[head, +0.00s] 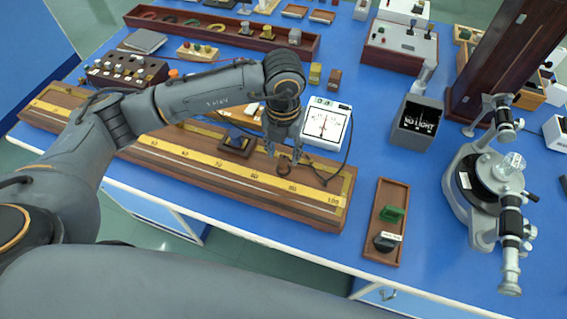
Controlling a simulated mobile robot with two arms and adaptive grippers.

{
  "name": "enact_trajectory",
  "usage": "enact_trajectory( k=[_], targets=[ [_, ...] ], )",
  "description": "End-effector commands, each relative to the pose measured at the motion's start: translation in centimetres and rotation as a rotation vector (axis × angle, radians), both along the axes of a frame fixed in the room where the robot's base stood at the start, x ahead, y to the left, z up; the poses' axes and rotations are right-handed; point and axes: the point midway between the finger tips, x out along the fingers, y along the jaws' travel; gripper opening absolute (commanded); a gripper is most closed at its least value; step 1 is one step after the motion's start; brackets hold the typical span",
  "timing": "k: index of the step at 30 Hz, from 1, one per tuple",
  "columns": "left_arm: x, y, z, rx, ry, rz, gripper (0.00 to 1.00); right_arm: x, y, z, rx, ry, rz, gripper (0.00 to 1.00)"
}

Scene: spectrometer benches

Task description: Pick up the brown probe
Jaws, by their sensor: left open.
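The brown probe (284,168) is a small dark brown piece on the long wooden scale board (335,220), near its right-hand end. My left gripper (283,154) points down just above the probe, with its fingers apart and nothing seen between them. The gripper partly hides the probe's top, and I cannot tell whether the fingers touch it. My right gripper is out of view.
A white meter (326,124) stands just behind the gripper, with a dark cable curving down to the board. A dark block (236,145) sits on the board to the left. A wooden tray (386,222) and a spectrometer (480,185) stand on the right.

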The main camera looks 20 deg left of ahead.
Motion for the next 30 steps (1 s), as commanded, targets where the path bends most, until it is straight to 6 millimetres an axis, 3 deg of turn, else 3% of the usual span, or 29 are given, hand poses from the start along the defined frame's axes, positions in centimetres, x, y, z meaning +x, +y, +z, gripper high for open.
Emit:
enact_trajectory(
  k=[3, 8, 16, 23, 30],
  targets=[
    [-0.1, 0.0, -1.6, 0.001, 0.006, 0.000, 0.44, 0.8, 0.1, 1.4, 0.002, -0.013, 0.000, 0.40],
    [0.0, 0.0, -3.7, 0.000, 0.003, -0.001, 0.44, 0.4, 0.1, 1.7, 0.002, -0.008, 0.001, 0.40],
    [0.0, 0.0, -4.2, 0.000, 0.002, -0.002, 0.44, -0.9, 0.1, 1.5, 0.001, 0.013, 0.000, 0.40],
    [0.0, 0.0, -4.2, -0.001, 0.001, -0.002, 0.00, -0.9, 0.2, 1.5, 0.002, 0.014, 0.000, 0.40],
    [0.1, 0.0, -4.1, -0.001, 0.001, -0.001, 0.00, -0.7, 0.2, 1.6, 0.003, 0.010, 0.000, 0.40]
  ],
)
